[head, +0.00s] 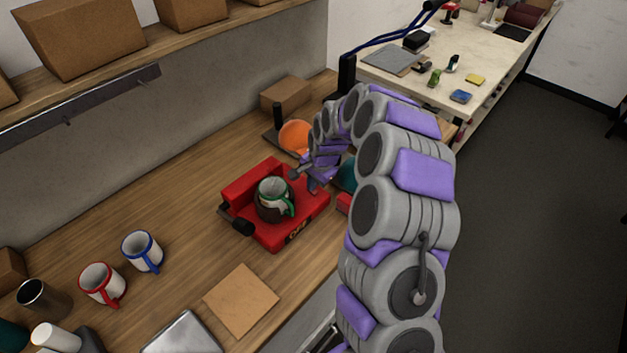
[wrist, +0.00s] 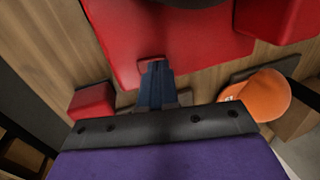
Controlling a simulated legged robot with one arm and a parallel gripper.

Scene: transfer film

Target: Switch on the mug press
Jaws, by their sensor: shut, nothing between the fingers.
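The red mug press (head: 262,232) stands on the wooden bench with a mug (head: 271,187) with a green handle in it. The press has a black-ended lever (head: 237,226) on its left side. My gripper (head: 312,187) is at the right edge of the press, pointing down. In the wrist view my gripper (wrist: 157,68) is shut and empty, its blue-grey fingertips over the edge of the red press (wrist: 120,45). A small reddish piece shows at the fingertips; I cannot tell whether it is the switch or whether they touch it.
A red block (wrist: 92,102) lies beside the press. An orange cap (head: 295,135) is behind it. A blue-handled mug (head: 142,252), a red-handled mug (head: 101,284) and a brown square sheet (head: 241,301) lie to the left and front. A shelf (head: 165,42) with boxes hangs above.

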